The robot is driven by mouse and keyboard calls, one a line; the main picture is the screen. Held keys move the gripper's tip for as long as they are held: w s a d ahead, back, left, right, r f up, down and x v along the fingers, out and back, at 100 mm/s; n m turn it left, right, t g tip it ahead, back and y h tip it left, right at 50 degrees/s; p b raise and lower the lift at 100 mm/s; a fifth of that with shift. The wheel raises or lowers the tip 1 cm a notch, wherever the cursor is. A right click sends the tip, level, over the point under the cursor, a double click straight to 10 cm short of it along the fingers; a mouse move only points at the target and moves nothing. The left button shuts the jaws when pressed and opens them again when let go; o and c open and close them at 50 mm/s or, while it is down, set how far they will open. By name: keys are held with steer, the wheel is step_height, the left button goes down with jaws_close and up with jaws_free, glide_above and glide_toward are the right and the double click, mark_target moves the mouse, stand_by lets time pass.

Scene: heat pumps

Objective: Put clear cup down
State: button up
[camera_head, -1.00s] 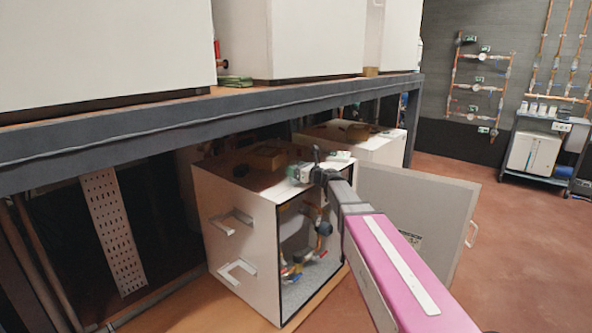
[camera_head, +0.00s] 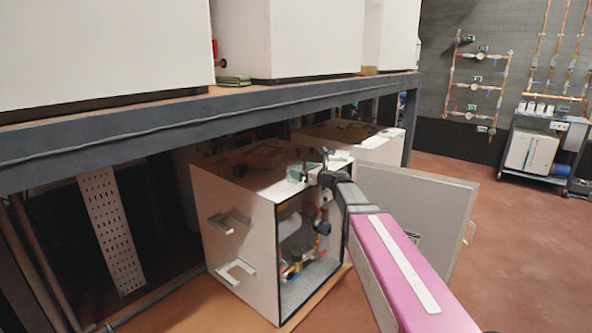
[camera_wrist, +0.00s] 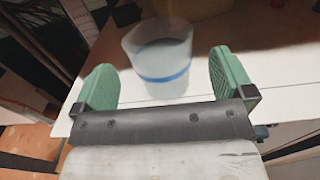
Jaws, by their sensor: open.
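The clear cup (camera_wrist: 160,60), with a blue band near its lower part, stands upright on the white top of a cabinet in the wrist view. My gripper (camera_wrist: 163,62) is open, with one green finger on each side of the cup. A gap shows between the cup and each finger. In the head view my gripper (camera_head: 316,166) is at the top front edge of the white heat pump cabinet (camera_head: 238,236). The cup is too small to make out clearly there.
The cabinet's open door (camera_head: 425,210) stands to the right of my arm. A dark bench beam (camera_head: 200,128) runs above the cabinet. Open floor (camera_head: 530,240) lies to the right.

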steer(key=v, duration=0.7)
steer(key=s+d+f+n+g+h, duration=0.1)
steer(key=s+f+n+g+h, duration=0.25)
steer(key=s+f+n, duration=0.45)
steer(key=s+d+f+n+g+h, duration=0.2)
steer(key=s+f+n+g+h, duration=0.3)
steer(key=f, duration=0.6)
steer(key=s+d+f+n+g+h, duration=0.2)
steer(key=s+d+f+n+h, duration=0.3)
steer(key=s+d+f+n, duration=0.4)
steer(key=s+d+n, duration=0.2)
steer(key=s+n, duration=0.1)
steer(key=s, duration=0.1)
steer(key=shift+s+n+h, duration=0.2)
steer(key=shift+n+h, duration=0.1)
steer(key=shift+h, duration=0.05)
